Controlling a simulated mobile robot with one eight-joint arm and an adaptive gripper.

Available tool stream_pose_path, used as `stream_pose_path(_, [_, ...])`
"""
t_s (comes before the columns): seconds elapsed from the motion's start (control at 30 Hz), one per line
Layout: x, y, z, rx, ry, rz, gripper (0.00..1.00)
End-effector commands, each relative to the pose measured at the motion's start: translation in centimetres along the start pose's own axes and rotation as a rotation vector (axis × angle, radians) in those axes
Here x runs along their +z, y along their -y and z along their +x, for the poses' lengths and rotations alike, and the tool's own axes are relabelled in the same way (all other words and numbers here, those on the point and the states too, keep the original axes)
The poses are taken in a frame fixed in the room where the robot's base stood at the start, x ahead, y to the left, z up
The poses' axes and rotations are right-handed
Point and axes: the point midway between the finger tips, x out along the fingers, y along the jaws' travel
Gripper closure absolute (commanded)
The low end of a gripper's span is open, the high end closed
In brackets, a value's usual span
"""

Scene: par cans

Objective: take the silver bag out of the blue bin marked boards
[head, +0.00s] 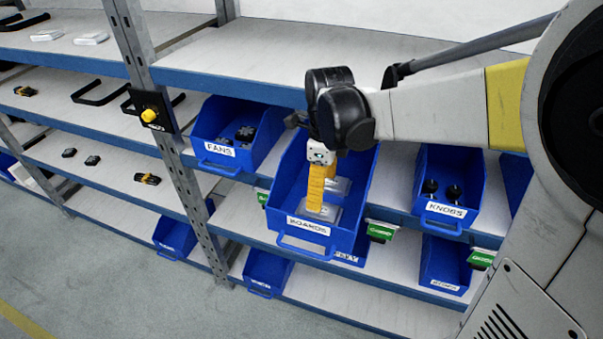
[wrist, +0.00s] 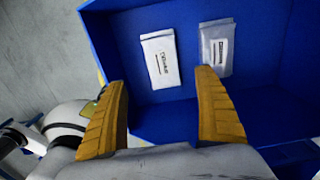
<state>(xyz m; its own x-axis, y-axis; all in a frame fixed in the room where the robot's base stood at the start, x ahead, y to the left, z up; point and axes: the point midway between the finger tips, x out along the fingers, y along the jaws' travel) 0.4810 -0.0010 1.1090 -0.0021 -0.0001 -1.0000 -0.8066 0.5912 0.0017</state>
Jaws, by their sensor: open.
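The blue bin marked boards (head: 272,203) juts out from the middle shelf, tilted toward its front. Two flat silver bags with dark print lie on its floor. In the wrist view one bag (wrist: 158,60) lies ahead of the gap between my fingers, and the other bag (wrist: 216,47) lies to its right, beyond the right finger. The head view also shows a bag near the bin's front (head: 327,213) and one farther back (head: 338,186). My gripper (head: 315,207) points down into the bin with yellow fingers apart and empty. Its exact height above the bags is unclear.
The knobs bin (head: 444,209) stands to the right. More blue bins sit on the lower shelf. Green tags (head: 381,230) hang on the shelf edge.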

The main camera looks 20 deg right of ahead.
Motion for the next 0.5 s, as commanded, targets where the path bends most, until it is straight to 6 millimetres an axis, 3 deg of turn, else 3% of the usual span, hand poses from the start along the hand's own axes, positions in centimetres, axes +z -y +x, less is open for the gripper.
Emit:
stream_pose_path(0.1, [0.1, 0.1, 2.2, -0.001, 0.001, -0.002, 0.19])
stream_pose_path(0.37, [0.2, 0.2, 4.0, -0.002, 0.001, -0.003, 0.19])
stream_pose_path(0.5, [0.5, 0.5, 6.2, -0.002, 0.001, -0.004, 0.19])
